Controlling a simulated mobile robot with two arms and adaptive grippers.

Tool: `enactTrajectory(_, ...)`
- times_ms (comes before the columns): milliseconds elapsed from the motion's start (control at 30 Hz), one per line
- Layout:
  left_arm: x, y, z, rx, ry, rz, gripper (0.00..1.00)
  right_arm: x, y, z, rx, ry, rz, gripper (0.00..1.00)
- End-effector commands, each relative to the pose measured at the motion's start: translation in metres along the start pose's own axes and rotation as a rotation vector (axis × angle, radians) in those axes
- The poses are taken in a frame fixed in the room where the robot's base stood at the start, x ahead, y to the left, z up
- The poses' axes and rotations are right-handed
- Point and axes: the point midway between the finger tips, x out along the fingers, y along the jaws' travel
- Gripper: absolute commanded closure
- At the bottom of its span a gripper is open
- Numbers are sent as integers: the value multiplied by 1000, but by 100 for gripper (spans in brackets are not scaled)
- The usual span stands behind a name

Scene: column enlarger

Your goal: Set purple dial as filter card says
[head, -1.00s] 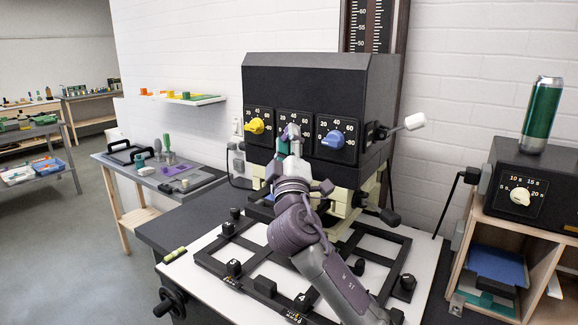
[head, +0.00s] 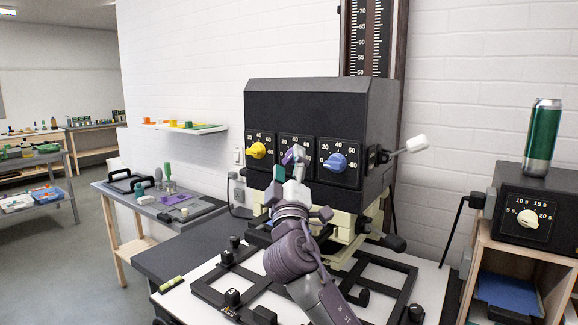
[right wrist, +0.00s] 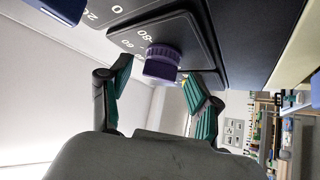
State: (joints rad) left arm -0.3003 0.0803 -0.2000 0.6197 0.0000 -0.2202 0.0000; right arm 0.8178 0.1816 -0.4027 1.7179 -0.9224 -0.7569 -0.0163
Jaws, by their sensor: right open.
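The purple dial (right wrist: 162,62) shows in the right wrist view, on a black plate with white numbers. My right gripper (right wrist: 160,88) is open, its green-padded fingers apart on either side of the dial, with no clear contact. In the head view my right gripper (head: 289,168) is in front of the middle dial plate (head: 293,140) of the black enlarger head (head: 320,105) and hides most of the purple dial. The dial's pointer direction cannot be read. I cannot make out a filter card. My left gripper is not in view.
A yellow dial (head: 257,151) and a blue dial (head: 336,162) flank the middle plate closely. A white-tipped lever (head: 415,144) sticks out at right. A timer box (head: 510,213) with a green can (head: 542,140) stands further right. A black frame (head: 390,262) lies below.

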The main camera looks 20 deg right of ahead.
Motion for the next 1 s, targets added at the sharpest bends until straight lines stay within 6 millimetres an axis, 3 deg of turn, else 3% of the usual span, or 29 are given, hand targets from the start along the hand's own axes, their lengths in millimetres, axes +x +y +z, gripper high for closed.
enactTrajectory(233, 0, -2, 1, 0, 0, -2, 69, -17, -2, 0, 2, 1, -3, 38)
enactTrajectory(700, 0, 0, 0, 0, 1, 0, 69, -107, -1, 0, 1, 0, -2, 38)
enactTrajectory(1000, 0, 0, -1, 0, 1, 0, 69, -121, 0, 0, 0, 0, 0, 38)
